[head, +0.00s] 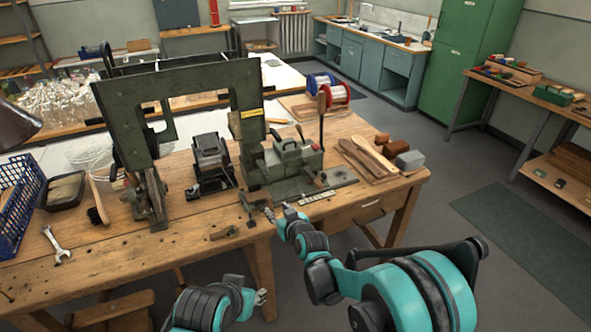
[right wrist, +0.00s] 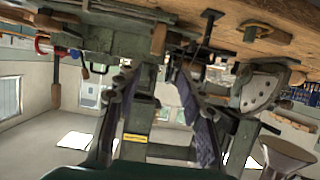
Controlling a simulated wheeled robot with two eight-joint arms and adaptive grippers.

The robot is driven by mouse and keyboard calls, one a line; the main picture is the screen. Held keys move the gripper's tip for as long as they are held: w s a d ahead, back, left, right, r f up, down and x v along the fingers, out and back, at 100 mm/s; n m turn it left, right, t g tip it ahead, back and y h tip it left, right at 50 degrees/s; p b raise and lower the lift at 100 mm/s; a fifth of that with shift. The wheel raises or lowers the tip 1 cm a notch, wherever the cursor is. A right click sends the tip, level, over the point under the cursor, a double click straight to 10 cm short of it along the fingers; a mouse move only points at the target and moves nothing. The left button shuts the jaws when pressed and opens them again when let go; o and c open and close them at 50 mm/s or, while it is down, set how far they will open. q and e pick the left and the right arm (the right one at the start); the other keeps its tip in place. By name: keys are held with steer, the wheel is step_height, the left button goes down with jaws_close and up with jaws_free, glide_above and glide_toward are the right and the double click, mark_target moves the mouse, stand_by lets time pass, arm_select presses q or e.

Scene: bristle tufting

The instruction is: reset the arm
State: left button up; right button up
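My right gripper (head: 275,212) is at the front edge of the wooden workbench (head: 110,255), just before the green tufting machine (head: 285,165). In the right wrist view its two fingers (right wrist: 153,80) stand apart with nothing visible between them. That view is upside down, with the machine frame and bench edge behind the fingers. My left gripper (head: 261,297) is low in front of the bench, below its top. It is small in the picture, and I cannot make out its finger gap. I see nothing held in it.
A tall green frame (head: 180,78) stands on the bench. A wrench (head: 56,245), a blue crate (head: 20,195), a black tray (head: 63,190) and wooden handles (head: 368,155) lie around it. The floor right of the bench is open around a dark green mat (head: 530,240).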

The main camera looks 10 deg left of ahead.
steer(key=s+d+r+m+h, duration=0.1)
steer(key=s+d+r, duration=0.2)
steer(key=d, duration=0.3)
steer(key=s+d+r+m+g+h, duration=0.1)
steer(key=s+d+r, duration=0.2)
steer(key=d, duration=0.4)
steer(key=s+d+r+m+h, duration=0.1)
steer(key=s+d+r, duration=0.15)
steer(key=d, duration=0.35)
steer(key=s+d+f+m+g+h, duration=0.1)
steer(key=s+d+f+m+h, duration=0.1)
steer(key=s+d, duration=0.6)
steer(key=s+d+f+m+g+h, duration=0.1)
steer(key=s+d+g+h, duration=0.1)
steer(key=s+d, duration=0.6)
steer(key=s, duration=0.6)
steer(key=shift+s+d+f+m, duration=0.2)
steer(key=shift+d+f+m, duration=0.15)
steer(key=shift+m, duration=0.05)
